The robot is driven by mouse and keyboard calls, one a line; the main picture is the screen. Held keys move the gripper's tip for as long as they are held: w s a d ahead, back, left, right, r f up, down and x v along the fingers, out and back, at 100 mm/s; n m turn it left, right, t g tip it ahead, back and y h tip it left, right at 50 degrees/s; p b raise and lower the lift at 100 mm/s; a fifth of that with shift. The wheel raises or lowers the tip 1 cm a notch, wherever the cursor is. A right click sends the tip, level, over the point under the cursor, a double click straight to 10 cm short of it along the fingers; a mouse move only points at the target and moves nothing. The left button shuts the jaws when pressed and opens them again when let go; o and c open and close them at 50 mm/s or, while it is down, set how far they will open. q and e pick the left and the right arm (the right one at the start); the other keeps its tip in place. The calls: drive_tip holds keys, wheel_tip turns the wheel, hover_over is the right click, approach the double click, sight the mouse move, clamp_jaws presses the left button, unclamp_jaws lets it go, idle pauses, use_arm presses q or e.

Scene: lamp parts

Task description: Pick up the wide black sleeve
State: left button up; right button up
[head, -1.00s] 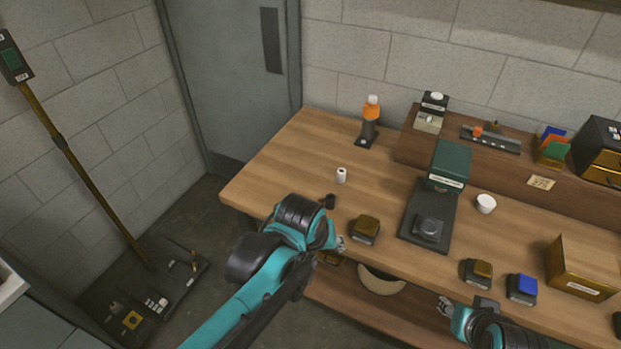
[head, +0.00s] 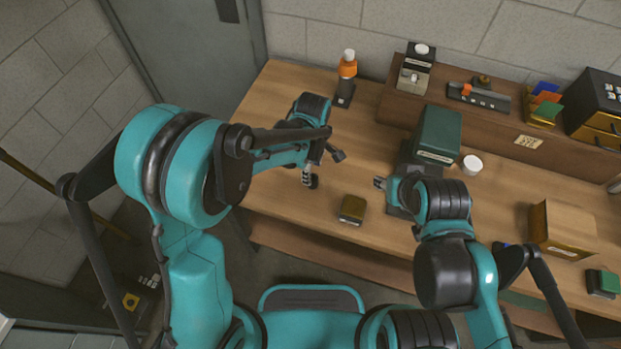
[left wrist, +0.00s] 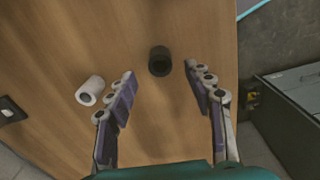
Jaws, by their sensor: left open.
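The black sleeve (left wrist: 160,62) is a short dark hollow cylinder on the wooden table in the left wrist view. In the head view it shows as a small dark piece (head: 312,181) just below my left gripper (head: 322,166). In the left wrist view my left gripper (left wrist: 159,72) is open and empty. Its two fingers point towards the sleeve, which lies in line with the gap between them. My right gripper (head: 381,183) is over the table near the green press; whether its fingers are open does not show clearly.
A dark box with a brownish top (head: 352,209) sits right of the black sleeve. A green press (head: 437,136) and white cup (head: 471,164) are further right.

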sight(313, 178)
use_arm(q)
wheel_tip(313, 178, down, 5)
drive_tip(key=shift+d+r+b, duration=0.1)
drive_tip(key=shift+b, duration=0.8)
drive_tip(key=shift+c, duration=0.5)
drive_tip(key=c, duration=1)
drive_tip(key=shift+r, duration=0.1)
drive_tip(key=shift+c, duration=0.2)
